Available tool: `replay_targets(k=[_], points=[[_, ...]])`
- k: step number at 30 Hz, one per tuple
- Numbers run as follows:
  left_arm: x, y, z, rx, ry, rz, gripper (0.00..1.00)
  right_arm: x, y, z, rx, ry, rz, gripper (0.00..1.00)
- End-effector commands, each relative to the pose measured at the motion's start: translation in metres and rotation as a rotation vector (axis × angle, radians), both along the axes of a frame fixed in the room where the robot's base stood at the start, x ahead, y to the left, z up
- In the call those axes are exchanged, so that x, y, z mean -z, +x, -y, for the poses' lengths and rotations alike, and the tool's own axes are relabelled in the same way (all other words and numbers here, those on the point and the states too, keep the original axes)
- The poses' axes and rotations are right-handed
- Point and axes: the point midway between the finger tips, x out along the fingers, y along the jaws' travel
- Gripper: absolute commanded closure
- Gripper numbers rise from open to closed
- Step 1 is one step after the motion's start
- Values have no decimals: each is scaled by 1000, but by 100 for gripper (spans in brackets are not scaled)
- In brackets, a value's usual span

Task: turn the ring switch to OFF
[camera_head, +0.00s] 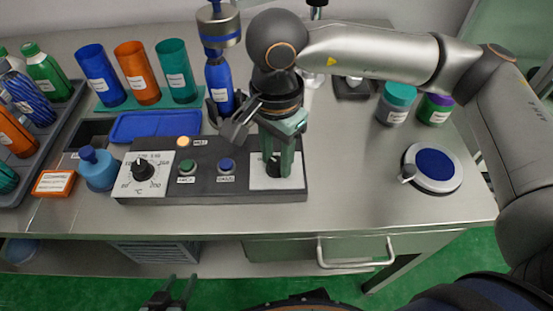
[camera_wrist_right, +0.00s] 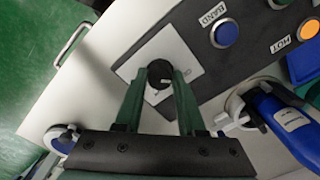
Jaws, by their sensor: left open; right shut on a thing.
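The ring switch is a black round knob (camera_wrist_right: 159,74) on a white plate at the right end of the dark control panel (camera_head: 225,185). My right gripper (camera_head: 278,170) reaches down over it from above. Its green fingers are closed on either side of the knob, which also shows between them in the right wrist view (camera_wrist_right: 160,80). The fingers hide part of the plate (camera_head: 259,182), and I cannot tell which mark the switch points to. My left gripper (camera_head: 170,292) is open and empty at the bottom edge, in front of the table and away from the panel.
The panel also carries a dial (camera_head: 143,170), a green button (camera_head: 187,166), a blue button (camera_head: 227,165) and an amber lamp (camera_head: 183,142). A blue bottle (camera_head: 219,88) stands under an applicator behind the panel. The table right of the panel is clear up to a round blue-topped device (camera_head: 434,166).

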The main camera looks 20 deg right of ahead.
Motion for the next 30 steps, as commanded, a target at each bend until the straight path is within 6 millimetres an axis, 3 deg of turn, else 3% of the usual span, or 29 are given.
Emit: replay_targets(k=[15, 16, 24, 30], points=[[3, -1, -2, -1, 3, -2, 50, -1, 0, 0, -20, 0, 1, 100], [3, -1, -2, -2, 3, -3, 50, -1, 0, 0, -20, 0, 1, 59], [2, 0, -2, -2, 3, 1, 50, 0, 0, 0, -18, 0, 0, 31], [1, 1, -1, -1, 1, 4, 50, 0, 0, 0, -17, 0, 0, 31]])
